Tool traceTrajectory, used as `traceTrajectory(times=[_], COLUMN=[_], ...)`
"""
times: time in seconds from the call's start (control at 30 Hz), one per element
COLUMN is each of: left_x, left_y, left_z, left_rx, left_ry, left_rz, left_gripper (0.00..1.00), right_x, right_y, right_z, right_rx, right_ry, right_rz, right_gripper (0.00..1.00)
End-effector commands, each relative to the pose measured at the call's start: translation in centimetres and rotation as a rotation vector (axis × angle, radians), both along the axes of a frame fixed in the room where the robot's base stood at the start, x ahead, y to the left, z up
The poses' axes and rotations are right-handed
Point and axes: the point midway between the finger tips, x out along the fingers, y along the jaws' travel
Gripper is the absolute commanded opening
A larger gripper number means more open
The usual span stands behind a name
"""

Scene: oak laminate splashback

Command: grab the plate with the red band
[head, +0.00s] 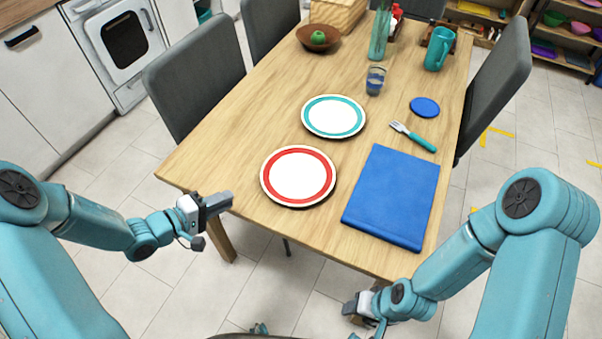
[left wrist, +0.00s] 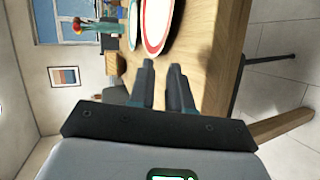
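The plate with the red band (head: 298,177) lies flat on the wooden table, near its front left edge, with a white centre. It also shows in the left wrist view (left wrist: 157,25), cut off at the top and turned sideways. My left gripper (head: 222,203) is just off the table's front left edge, left of and apart from the plate. In the left wrist view its two fingers (left wrist: 161,66) stand a little apart with nothing between them. My right gripper (head: 354,307) is low by the table's front edge; its fingers are too unclear to judge.
A teal-banded plate (head: 334,116) lies behind the red-banded one. A blue folded mat or board (head: 392,197) lies to its right, with a teal-handled fork (head: 413,136) behind that. A glass (head: 375,80) stands farther back. The table's left front corner (head: 185,172) is bare.

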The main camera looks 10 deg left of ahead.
Motion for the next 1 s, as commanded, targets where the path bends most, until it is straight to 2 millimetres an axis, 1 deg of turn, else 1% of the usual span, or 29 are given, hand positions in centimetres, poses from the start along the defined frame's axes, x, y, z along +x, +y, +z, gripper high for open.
traceTrajectory(times=[0.03,0.2,0.3,0.47,0.7,0.83,1.0], left_x=[0.8,3.3,4.3,5.2,8.0,8.7,8.8], left_y=[-0.9,-2.9,-3.6,-4.3,-6.6,-7.2,-7.2], left_z=[-0.5,-1.7,-2.1,-2.5,-3.9,-4.3,-4.3], left_rx=[-0.001,0.001,0.002,0.002,0.004,0.003,0.003], left_ry=[0.000,0.001,0.000,0.000,-0.001,0.000,0.000], left_rz=[-0.005,-0.003,-0.002,-0.002,-0.003,0.000,0.000], left_gripper=[0.19,0.19,0.19,0.19,0.19,0.19,0.19], right_x=[0.0,0.0,0.0,0.0,0.0,0.0,0.0], right_y=[0.0,0.0,0.0,0.0,0.0,0.0,0.0], right_z=[0.0,0.0,0.1,0.2,0.7,0.8,0.8], right_rx=[0.000,0.000,0.000,0.000,0.000,0.000,0.000], right_ry=[0.000,0.000,0.000,0.000,0.000,0.000,0.000], right_rz=[0.000,0.001,0.000,0.000,0.000,0.000,0.000], right_gripper=[0.51,0.51,0.51,0.51,0.51,0.51,0.51])
